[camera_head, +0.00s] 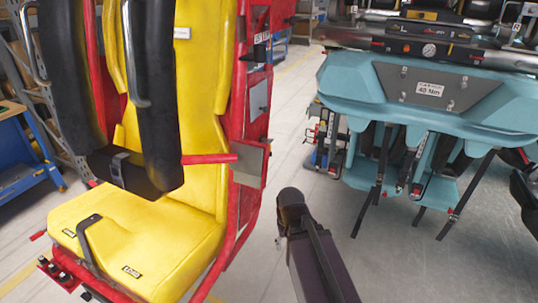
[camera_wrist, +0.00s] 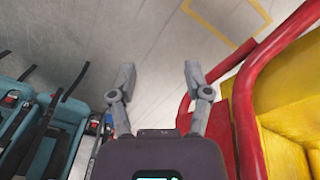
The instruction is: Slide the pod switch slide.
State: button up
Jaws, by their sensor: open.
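My gripper (camera_wrist: 159,72) is open and empty in the wrist view, its two grey fingers spread apart over the floor. I cannot pick out the pod switch slide for certain in either view. A small unit with blue and red parts (camera_head: 326,140) is beside the teal coaster car (camera_head: 430,92) in the head view; its details are too small to read. The teal car also shows at the left of the wrist view (camera_wrist: 68,112), apart from my fingers. In the head view my dark arm rises from the bottom, and the fingers cannot be made out.
A yellow seat (camera_head: 150,235) in a red frame (camera_head: 252,130) stands at the left of the head view. In the wrist view the red frame (camera_wrist: 245,110) is close to the right finger. A blue bench (camera_head: 30,178) is far left.

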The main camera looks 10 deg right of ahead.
jog(key=shift+c, duration=0.4)
jog(key=n+t+y+b, duration=0.5)
jog(key=n+t+y, duration=0.55)
jog(key=y, duration=0.45)
send_near(271, 152)
jog(key=v, duration=0.4)
jog(key=shift+w+f+n, duration=0.1)
jog(key=shift+f+n, duration=0.1)
jog(key=shift+n, duration=0.05)
jog(key=shift+w+a, duration=0.1)
jog(key=shift+x, duration=6.75)
